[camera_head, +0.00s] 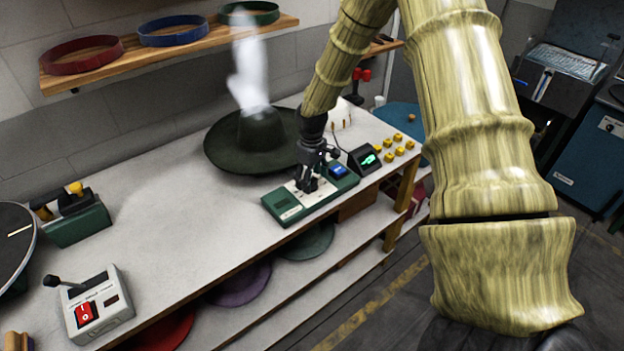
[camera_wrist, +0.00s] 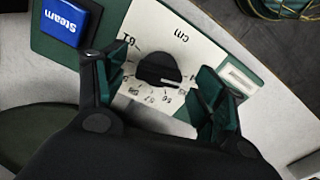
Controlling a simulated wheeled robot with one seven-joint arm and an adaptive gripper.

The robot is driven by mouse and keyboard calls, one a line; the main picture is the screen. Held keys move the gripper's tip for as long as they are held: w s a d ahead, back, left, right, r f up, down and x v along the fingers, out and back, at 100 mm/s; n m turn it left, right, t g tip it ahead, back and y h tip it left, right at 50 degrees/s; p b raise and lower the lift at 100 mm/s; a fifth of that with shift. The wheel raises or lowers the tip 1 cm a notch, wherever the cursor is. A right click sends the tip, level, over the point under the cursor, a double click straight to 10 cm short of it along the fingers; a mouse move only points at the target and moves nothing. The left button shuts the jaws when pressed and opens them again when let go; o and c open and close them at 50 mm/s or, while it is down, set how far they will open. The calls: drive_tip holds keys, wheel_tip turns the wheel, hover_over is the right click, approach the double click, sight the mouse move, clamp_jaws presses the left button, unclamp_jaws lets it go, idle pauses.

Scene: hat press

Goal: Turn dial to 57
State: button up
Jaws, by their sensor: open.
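The black dial (camera_wrist: 158,70) sits on a white scale plate marked "cm" on a green control box (camera_head: 285,207). In the wrist view "61" reads at the upper left of the scale and "56" below the dial; the exact setting is too small to tell. My gripper (camera_wrist: 163,72) is open, with one finger on each side of the dial and gaps visible between. In the head view my gripper (camera_head: 308,183) is above the box and hides the dial.
A blue Steam button (camera_wrist: 65,20) is beside the scale, and a small green-lit display (camera_head: 370,159) stands at its right. A dark hat (camera_head: 225,148) with steam above it is behind the box. A grey switch box (camera_head: 98,303) is front left. The bench's middle left is clear.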

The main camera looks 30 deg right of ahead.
drive_tip(key=shift+s+f, duration=0.1)
drive_tip(key=shift+f, duration=0.6)
drive_tip(key=c, duration=1)
